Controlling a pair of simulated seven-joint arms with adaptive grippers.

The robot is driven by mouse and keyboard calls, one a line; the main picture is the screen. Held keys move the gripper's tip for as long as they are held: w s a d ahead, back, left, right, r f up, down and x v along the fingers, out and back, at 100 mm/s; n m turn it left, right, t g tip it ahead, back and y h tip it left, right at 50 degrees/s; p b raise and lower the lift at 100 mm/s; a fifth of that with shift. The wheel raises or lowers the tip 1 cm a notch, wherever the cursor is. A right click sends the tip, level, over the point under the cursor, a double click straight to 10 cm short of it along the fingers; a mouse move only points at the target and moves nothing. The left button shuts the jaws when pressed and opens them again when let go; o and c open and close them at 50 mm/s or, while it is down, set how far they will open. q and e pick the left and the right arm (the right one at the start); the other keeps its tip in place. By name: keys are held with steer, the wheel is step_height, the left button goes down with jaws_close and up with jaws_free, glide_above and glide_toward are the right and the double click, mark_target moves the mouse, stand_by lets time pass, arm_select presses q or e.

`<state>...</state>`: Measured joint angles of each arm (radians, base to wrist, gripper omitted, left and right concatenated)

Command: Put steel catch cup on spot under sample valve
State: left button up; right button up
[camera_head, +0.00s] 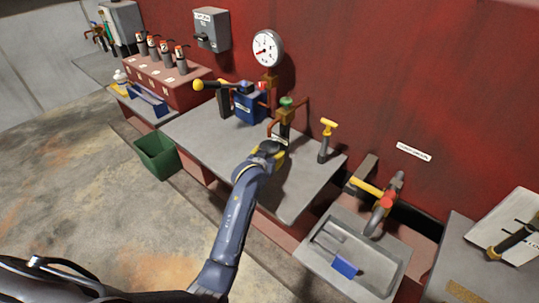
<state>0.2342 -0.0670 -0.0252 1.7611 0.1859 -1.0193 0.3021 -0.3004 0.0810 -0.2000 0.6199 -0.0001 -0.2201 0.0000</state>
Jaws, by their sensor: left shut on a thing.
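My left gripper (272,151) is over the middle grey bench, just in front of and below the sample valve (286,113), which has a green knob and copper-coloured pipes. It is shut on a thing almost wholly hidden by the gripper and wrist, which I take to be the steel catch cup. I cannot tell whether the cup touches the bench. The spot under the valve is hidden by my gripper. My right gripper is out of view.
A round gauge (267,48) hangs above the bench. A blue box (250,107) with a yellow-knobbed lever stands left of the valve, a yellow-handled post (325,140) to the right. A sink (352,250) and green bin (157,157) flank the bench, whose front right (295,190) is clear.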

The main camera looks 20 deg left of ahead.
arm_select(q)
steer(key=shift+s+f, duration=0.15)
steer(key=shift+f, duration=0.3)
steer(key=o, duration=1.2)
steer(key=shift+s+f, duration=0.1)
steer(key=shift+f, duration=0.1)
steer(key=shift+o, duration=0.2)
steer(key=shift+r, duration=0.6)
steer(key=v, duration=1.1)
steer(key=shift+s+r, duration=0.2)
steer(key=shift+r, duration=0.25)
